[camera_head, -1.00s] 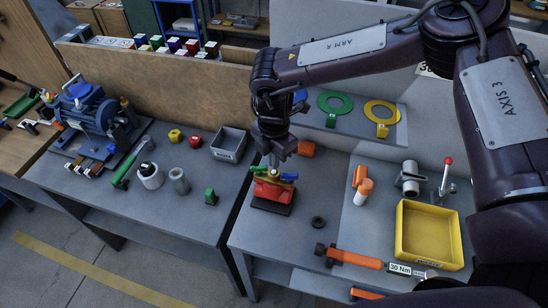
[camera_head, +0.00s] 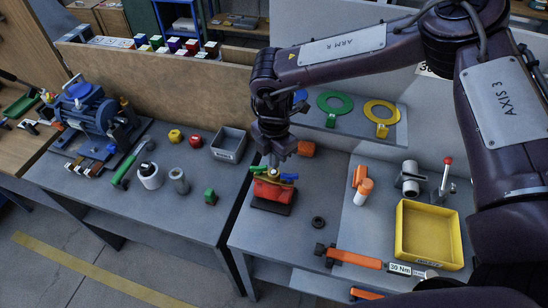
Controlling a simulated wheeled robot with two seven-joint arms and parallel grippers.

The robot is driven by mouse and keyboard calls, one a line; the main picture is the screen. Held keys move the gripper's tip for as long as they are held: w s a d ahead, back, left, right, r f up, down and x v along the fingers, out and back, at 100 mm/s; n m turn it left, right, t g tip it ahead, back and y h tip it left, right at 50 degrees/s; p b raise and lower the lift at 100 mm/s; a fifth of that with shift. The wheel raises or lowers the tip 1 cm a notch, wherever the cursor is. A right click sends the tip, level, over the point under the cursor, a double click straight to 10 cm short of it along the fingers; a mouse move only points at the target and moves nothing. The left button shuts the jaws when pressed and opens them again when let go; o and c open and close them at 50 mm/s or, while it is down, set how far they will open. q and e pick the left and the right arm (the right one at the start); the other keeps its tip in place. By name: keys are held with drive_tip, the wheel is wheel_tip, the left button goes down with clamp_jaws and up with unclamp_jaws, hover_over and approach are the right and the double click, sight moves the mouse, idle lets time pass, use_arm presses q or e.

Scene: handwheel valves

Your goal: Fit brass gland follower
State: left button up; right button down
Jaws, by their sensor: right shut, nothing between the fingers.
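The red valve body (camera_head: 271,191) stands on a dark base near the left edge of the right bench. A small brass-coloured piece (camera_head: 273,171) shows at its top, between a green part (camera_head: 258,168) and a blue part (camera_head: 289,177). I cannot tell whether this piece is the gland follower or how it is seated. My right gripper (camera_head: 274,160) points down just above the valve top, shut and empty. I cannot tell whether its fingertips touch the piece. My left gripper is out of view.
A yellow tray (camera_head: 401,232), an orange-handled torque wrench (camera_head: 357,259) and a black ring (camera_head: 318,222) lie on the right bench. An orange block (camera_head: 306,148) is behind the valve. The left bench holds a grey bin (camera_head: 229,143) and a blue machine (camera_head: 92,110).

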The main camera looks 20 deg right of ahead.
wheel_tip(320, 180, up, 6)
drive_tip(key=p, duration=0.5)
idle(0.5)
